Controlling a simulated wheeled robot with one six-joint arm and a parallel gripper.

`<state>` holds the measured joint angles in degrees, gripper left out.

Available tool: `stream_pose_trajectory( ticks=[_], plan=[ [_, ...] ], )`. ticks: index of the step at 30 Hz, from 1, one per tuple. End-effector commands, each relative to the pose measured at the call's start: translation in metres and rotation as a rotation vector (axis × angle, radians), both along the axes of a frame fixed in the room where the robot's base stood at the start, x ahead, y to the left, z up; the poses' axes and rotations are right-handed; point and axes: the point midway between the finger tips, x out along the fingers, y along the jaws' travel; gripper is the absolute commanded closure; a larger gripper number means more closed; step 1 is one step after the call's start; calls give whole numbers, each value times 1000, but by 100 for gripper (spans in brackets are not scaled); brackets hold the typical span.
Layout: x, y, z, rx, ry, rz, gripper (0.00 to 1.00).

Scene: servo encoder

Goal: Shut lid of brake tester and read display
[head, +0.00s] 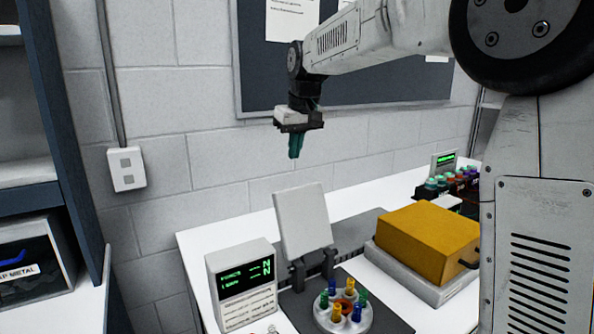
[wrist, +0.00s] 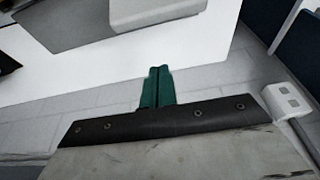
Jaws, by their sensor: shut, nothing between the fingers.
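The brake tester's lid (head: 303,220) is a pale square plate standing raised on dark hinges, behind a round fixture (head: 343,312) with several coloured pegs. The display unit (head: 241,284) stands left of the lid, with green text on a dark screen, too small to read surely. My gripper (head: 296,150) is shut and empty, its green fingers pointing down, well above the lid and the bench. In the wrist view the green fingers (wrist: 157,72) are together with nothing between them.
A yellow box (head: 428,240) sits on a grey base right of the lid. Another lit display (head: 444,159) and several coloured parts stand at the far right. A white bench (head: 213,241) runs along the block wall, with a wall socket (head: 126,169) at left. The air around my gripper is clear.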

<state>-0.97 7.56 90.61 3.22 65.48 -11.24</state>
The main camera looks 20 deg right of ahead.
Motion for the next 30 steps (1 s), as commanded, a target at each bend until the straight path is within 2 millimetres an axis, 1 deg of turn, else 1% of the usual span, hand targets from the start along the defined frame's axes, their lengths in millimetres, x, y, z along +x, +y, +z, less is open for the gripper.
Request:
stream_pose_trajectory(
  ticks=[5, 15, 16, 18, 22, 25, 30],
  plan=[
    [7, 1, -24, 0, 3, 0, 100],
    [27, 5, -94, 0, 4, 0, 100],
    [25, 5, -95, 0, 1, -1, 100],
    [12, 2, -85, 0, -3, -1, 100],
    [-1, 0, -80, 0, -1, -1, 100],
    [-7, -1, -78, 0, -1, -1, 100],
    [-10, -2, -77, 0, -1, -1, 100]
  ],
)
